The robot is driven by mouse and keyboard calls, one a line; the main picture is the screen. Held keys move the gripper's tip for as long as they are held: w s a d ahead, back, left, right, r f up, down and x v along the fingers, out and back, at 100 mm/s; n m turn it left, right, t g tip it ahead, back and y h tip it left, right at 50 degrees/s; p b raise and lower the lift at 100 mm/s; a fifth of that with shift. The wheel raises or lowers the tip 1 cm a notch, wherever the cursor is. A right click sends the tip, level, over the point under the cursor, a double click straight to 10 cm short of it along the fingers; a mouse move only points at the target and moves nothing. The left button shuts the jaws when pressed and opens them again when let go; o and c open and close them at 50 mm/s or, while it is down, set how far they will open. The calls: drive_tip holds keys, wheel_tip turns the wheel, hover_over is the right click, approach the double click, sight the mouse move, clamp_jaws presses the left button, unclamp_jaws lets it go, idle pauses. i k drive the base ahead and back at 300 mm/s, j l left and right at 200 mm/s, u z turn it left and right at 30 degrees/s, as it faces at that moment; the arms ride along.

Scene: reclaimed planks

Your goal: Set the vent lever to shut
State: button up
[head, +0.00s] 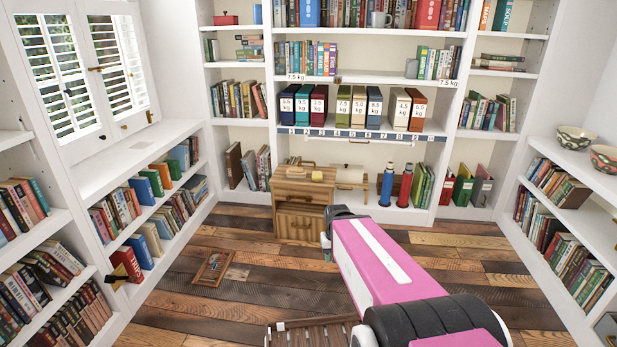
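A brown slatted grille (318,333) lies at the bottom edge of the head view, low on the floor, partly cut off by the frame and partly covered by my arm. A small pale piece (281,326) stands at its left end and may be the vent lever; its setting is too small to tell. My pink arm reaches in from the bottom right, its far joint in front of the wooden cabinet. My gripper does not show; no fingers can be made out.
A small wooden frame (212,267) lies on the plank floor at left. A wooden drawer cabinet (300,188) stands at the back, with blue and red bottles (387,185) on a low shelf beside it. Bookshelves line three sides. Shuttered windows (85,65) are at left.

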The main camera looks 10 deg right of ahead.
sight(109, 279)
drive_tip(key=u, duration=1.75)
drive_tip(key=i+l+z, duration=0.4)
drive_tip(key=i+l, duration=0.1)
drive_tip(key=l, duration=0.1)
